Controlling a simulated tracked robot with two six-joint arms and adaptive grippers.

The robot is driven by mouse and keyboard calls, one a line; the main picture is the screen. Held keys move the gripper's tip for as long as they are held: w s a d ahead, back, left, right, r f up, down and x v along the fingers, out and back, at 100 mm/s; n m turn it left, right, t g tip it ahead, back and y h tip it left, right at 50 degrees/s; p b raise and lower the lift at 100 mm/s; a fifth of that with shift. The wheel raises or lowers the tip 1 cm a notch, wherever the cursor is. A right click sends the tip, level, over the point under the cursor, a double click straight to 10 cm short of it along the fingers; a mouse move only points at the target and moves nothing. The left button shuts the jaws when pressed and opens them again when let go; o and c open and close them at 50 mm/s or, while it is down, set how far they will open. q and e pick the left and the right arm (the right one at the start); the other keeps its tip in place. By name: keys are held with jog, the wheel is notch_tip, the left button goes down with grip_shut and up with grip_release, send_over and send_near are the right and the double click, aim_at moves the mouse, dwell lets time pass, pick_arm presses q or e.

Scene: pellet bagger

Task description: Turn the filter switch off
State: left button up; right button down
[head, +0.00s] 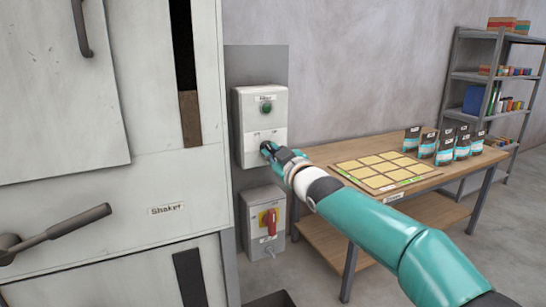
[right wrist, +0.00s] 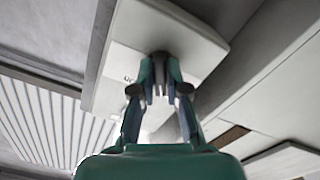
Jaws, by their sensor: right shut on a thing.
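The filter switch box (head: 251,119) is a pale grey box on a grey panel beside the shaker machine. It has a green lamp (head: 266,107) and a small label at its top. My right gripper (head: 268,149) is at the lower part of this box, where the knob sits. In the right wrist view the fingers (right wrist: 160,88) are shut on the dark switch knob (right wrist: 160,58) at the box face (right wrist: 195,45). The fingers hide most of the knob, so I cannot read its position. My left gripper is not in view.
A lower grey box with a red switch handle (head: 271,222) on a yellow plate hangs below. The shaker cabinet (head: 160,180) with a lever (head: 60,235) stands at left. A wooden table (head: 330,152) with a grid mat and several pouches is at right, before a shelf (head: 490,75).

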dwell(0.5)
jog(key=c, duration=1.2)
grip_release()
jog(key=shift+s, duration=0.1)
jog(key=v, duration=1.1)
jog(key=shift+s+d+f, duration=0.15)
jog(key=shift+s+d, duration=0.05)
jog(key=shift+s, duration=0.1)
